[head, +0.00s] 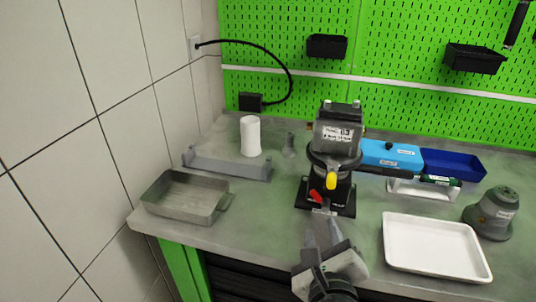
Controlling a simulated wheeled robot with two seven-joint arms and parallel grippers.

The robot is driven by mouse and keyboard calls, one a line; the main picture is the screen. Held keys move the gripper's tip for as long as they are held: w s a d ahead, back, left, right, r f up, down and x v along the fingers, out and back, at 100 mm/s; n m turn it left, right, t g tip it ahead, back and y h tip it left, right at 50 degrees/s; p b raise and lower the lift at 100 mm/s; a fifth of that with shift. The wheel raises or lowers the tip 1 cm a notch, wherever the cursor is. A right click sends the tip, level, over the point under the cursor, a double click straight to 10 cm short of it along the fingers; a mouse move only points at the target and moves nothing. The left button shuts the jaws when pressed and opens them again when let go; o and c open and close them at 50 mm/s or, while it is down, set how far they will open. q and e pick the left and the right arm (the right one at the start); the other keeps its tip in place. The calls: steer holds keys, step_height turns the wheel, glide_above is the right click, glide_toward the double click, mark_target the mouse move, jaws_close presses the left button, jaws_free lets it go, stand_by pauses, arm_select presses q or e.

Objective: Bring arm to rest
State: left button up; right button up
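My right gripper (323,222) comes in from the bottom middle, with its fingers pointing away toward the bench. Its fingertips are just in front of the base of the black and grey pump test stand (335,150). I cannot tell whether they touch the stand or how far apart they are. The stand is upright and has a red lever (316,196) and a yellow knob (331,181) at its front. My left gripper is not in view.
A white tray (432,247) lies to the right of the gripper, with a grey-green pump part (492,213) beyond it. A metal pan (183,196) is at the left. Behind are a white cylinder (250,136), a light-blue box (391,156) and a dark-blue bin (453,163). Bench between pan and stand is clear.

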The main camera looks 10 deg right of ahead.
steer(key=shift+r+n+t, duration=0.4)
steer(key=shift+n+t, duration=0.2)
steer(key=shift+n, duration=0.2)
steer(key=s+a+f+n+g+y, duration=0.15)
steer(key=a+f+n+y, duration=0.35)
steer(key=n, duration=0.8)
steer(key=s+a+f+n+g+y, duration=0.1)
steer(key=s+a+f+n+y, duration=0.35)
steer(key=n, duration=0.85)
steer(key=s+d+f+n+g+h, duration=0.1)
steer(key=s+d+f+n+g, duration=0.1)
steer(key=f, duration=0.4)
steer(key=s+d+f+n+g+h, duration=0.1)
steer(key=s+d+f+n+g, duration=0.1)
steer(key=d+f+n, duration=0.2)
step_height(320, 180, down, 3)
steer(key=shift+r, duration=0.1)
